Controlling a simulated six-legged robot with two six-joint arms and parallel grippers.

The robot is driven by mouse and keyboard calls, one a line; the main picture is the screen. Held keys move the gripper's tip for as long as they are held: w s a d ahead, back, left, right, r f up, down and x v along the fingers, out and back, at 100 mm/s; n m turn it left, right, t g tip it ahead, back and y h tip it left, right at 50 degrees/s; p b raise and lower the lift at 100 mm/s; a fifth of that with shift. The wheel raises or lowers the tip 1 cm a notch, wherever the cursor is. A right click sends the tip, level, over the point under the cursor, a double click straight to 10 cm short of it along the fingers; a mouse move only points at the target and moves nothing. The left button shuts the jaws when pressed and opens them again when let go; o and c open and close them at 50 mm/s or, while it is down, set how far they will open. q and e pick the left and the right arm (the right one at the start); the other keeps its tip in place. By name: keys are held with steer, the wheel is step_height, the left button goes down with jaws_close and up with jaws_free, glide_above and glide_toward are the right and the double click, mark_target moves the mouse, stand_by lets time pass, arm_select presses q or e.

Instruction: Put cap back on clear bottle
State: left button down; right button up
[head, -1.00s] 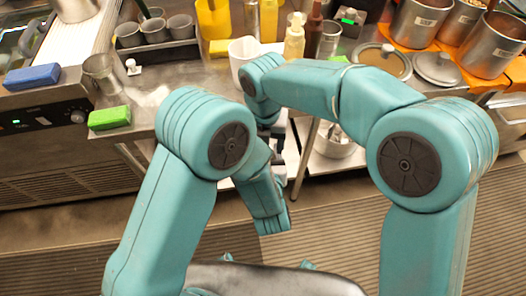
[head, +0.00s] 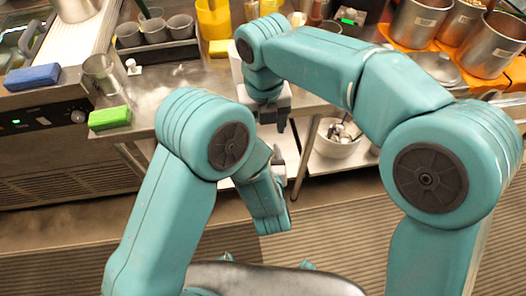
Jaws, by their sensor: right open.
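A small white piece (head: 133,67), possibly the cap, lies on the counter beside a clear, open-looking container (head: 101,72). I cannot tell for sure whether this container is the task's clear bottle. Bottle tops (head: 298,19) show behind my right arm at the back, and their lower parts are hidden. My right gripper (head: 272,116) is open, points down near the counter's front edge, and shows nothing between its fingers. My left gripper (head: 277,160) is mostly hidden behind its own arm, below the counter edge. Only a dark fingertip shows, so its opening is unclear.
Green (head: 110,118) and blue (head: 32,76) sponges lie at the left. Grey cups (head: 153,30) and a yellow pitcher (head: 214,18) stand behind. Metal pots (head: 418,22) stand at the right. A bowl (head: 338,140) sits on the lower shelf. The left-middle counter is partly clear.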

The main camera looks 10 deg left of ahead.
steer(key=shift+f, duration=0.15)
step_height(320, 180, down, 8)
steer(key=shift+r, duration=0.1)
stand_by(0.5)
steer(key=c, duration=1.1)
steer(key=shift+m, duration=1.6)
steer(key=o, duration=1.2)
